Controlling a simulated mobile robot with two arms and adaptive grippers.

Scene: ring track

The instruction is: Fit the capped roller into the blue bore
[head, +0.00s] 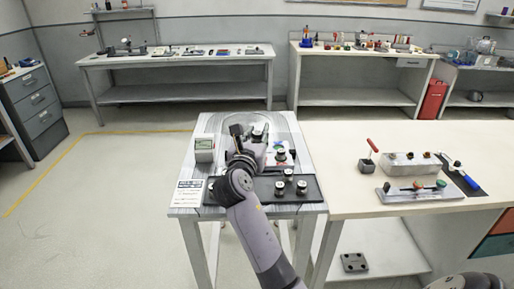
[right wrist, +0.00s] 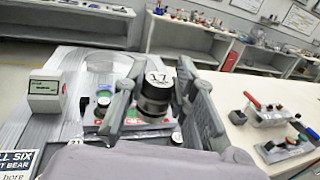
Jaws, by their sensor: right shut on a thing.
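My right gripper (head: 249,134) is over the grey table and shows close up in the right wrist view (right wrist: 160,78). It is shut on a dark capped roller (right wrist: 155,100) whose white cap carries a black number that looks like 17. The roller stands about upright between the fingers, and its lower end overlaps the things behind it, so I cannot tell its height. Red, green and blue coloured parts (head: 281,156) lie just right of the gripper. I cannot make out the blue bore for sure; the gripper and arm hide part of that area. My left gripper is not in view.
A black tray (head: 262,194) with several similar rollers lies at the table's front. A small grey box with a green display (head: 204,149) and a printed sign (head: 187,193) stand at left. A cream bench (head: 345,195) with metal fixtures adjoins at right.

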